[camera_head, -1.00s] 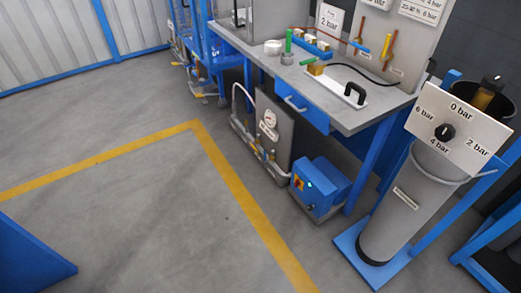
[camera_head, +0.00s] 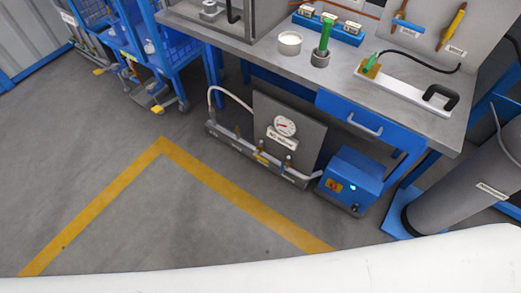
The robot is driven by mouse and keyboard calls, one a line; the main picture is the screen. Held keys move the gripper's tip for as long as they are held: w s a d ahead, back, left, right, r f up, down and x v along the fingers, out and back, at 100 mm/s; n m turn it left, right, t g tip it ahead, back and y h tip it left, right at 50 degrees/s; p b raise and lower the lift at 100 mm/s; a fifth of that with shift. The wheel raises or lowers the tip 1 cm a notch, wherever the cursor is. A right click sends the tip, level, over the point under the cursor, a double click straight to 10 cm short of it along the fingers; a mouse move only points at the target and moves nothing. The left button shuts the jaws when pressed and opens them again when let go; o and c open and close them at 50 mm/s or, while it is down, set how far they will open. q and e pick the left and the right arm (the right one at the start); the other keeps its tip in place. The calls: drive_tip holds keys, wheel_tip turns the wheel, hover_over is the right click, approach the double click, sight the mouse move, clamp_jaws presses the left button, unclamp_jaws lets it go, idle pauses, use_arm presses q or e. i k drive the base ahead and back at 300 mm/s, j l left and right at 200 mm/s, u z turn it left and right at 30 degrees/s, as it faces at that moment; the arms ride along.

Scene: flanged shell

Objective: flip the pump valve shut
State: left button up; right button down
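Under the workbench stands a grey panel (camera_head: 300,112) with a round dial gauge (camera_head: 285,126) and a small label. A pipe manifold (camera_head: 262,158) with several small fittings runs along its foot, and a pale hose (camera_head: 222,92) arches up at its left end. A blue box (camera_head: 352,178) with a red and yellow switch and a lit green spot stands on the floor to its right; it may be the pump. I cannot tell which fitting is the pump valve or how its handle stands. Neither gripper shows.
The workbench (camera_head: 425,128) carries a green-handled tool (camera_head: 325,38), a white round container (camera_head: 290,42) and a black-handled plate (camera_head: 400,88). A grey cylinder (camera_head: 460,185) stands at right, blue carts (camera_head: 150,45) at left. The yellow-lined floor (camera_head: 170,220) is clear.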

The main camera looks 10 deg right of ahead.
sight(282, 168)
drive_tip(key=i+j, duration=0.15)
drive_tip(key=j, duration=0.15)
drive_tip(key=i+j+z, duration=0.15)
drive_tip(key=j, duration=0.2)
drive_tip(key=i+j, duration=0.15)
drive_tip(key=j, duration=0.15)
drive_tip(key=i+j+z, duration=0.1)
drive_tip(key=j, duration=0.25)
drive_tip(key=i+j, duration=0.15)
drive_tip(key=j, duration=0.2)
drive_tip(key=z, duration=0.05)
